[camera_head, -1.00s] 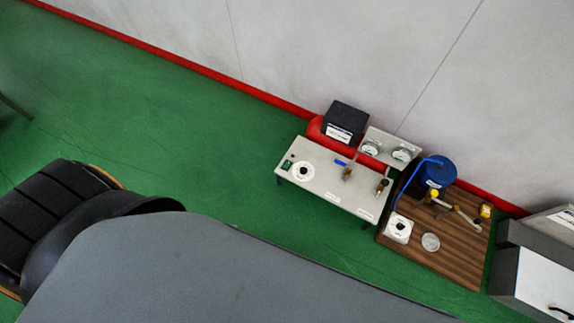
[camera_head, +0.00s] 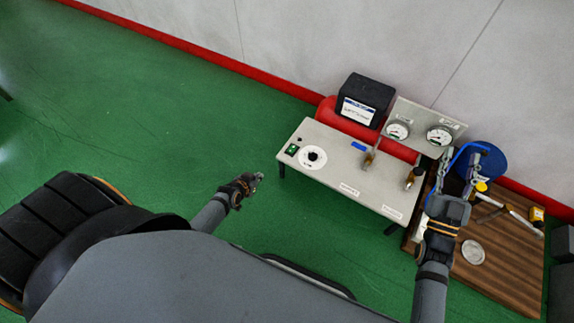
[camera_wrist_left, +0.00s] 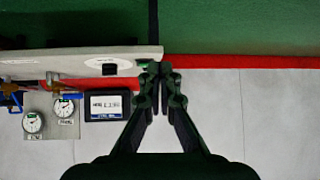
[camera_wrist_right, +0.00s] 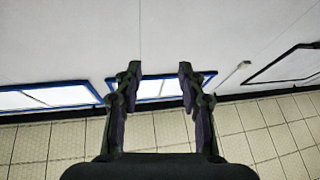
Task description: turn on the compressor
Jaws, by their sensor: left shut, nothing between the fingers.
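The compressor is a red tank (camera_head: 330,108) with a black labelled box (camera_head: 366,98), behind a light grey bench panel (camera_head: 345,178). The panel's left end carries a green switch (camera_head: 292,150) and a black knob on a white dial (camera_head: 313,157). My left gripper (camera_head: 257,179) is shut and empty, left of the panel's left end and apart from it. In the left wrist view its fingertips (camera_wrist_left: 157,78) meet, with the knob (camera_wrist_left: 109,69) and black box (camera_wrist_left: 107,105) to their left. My right gripper (camera_head: 458,168) is open, over the wooden board; its fingers are apart in the right wrist view (camera_wrist_right: 157,72).
Two gauges (camera_head: 418,132) stand at the panel's back edge, with valves before them. The wooden board (camera_head: 500,275) holds a blue container (camera_head: 482,160), a yellow-capped fitting and a round dish (camera_head: 473,252). Green floor left of the panel is clear. A wall stands behind.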

